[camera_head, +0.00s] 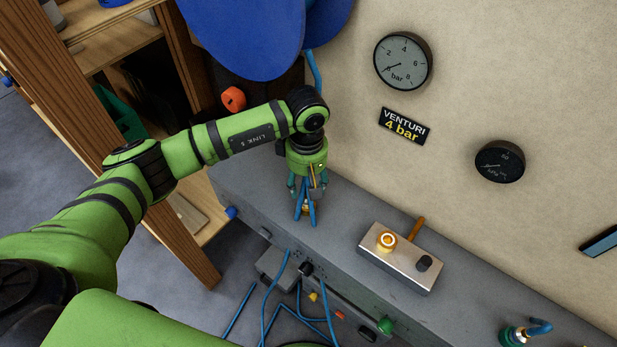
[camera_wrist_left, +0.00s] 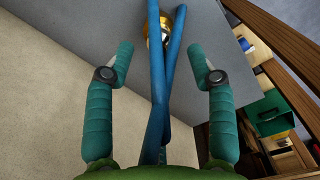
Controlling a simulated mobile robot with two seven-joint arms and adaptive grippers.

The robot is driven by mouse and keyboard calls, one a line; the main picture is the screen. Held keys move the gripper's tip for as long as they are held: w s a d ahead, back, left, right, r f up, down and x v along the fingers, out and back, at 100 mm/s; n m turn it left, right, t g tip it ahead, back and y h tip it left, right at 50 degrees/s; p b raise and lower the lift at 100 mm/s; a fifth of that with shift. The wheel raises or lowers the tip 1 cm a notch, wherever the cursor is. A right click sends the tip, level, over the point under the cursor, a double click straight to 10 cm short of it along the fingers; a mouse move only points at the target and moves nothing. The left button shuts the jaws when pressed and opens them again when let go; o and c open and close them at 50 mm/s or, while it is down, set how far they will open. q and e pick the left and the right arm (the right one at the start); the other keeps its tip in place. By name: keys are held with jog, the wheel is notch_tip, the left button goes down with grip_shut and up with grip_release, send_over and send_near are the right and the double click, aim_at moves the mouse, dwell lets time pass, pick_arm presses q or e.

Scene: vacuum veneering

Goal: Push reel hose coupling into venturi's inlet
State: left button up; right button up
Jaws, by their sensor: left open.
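My left gripper (camera_head: 306,190) points down over the grey bench, below the blue reel (camera_head: 245,30). In the left wrist view its two teal fingers (camera_wrist_left: 164,62) stand wide apart. Blue hose strands (camera_wrist_left: 162,90) run between the fingers, touching neither tip. A brass fitting (camera_wrist_left: 158,28), apparently the reel hose coupling, shows beyond the fingertips, partly hidden by the hose. In the head view brass also shows just under the gripper (camera_head: 307,209). A silver block (camera_head: 385,268), apparently the venturi, sits to the right with a bright ringed brass port (camera_head: 387,241). Nothing is seen in that port.
A pressure gauge (camera_head: 403,61), a "VENTURI 4 bar" label (camera_head: 404,126) and a vacuum gauge (camera_head: 500,161) are on the wall. A wooden shelf (camera_head: 175,200) stands left. Loose blue hoses (camera_head: 275,290) hang at the bench front. A fitting (camera_head: 515,336) stands at lower right.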

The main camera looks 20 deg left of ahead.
aim_at(307, 194)
pick_arm(q)
notch_tip(307, 194, down, 5)
jog(key=shift+r+p, duration=0.1)
jog(key=shift+p, duration=0.65)
jog(key=shift+f, duration=0.65)
grip_shut()
jog(key=shift+r, duration=0.1)
jog(key=shift+r, duration=0.1)
jog(key=shift+r+p, duration=0.15)
jog(key=shift+p, duration=0.15)
jog(key=shift+r+p, duration=0.75)
jog(key=shift+r, duration=0.9)
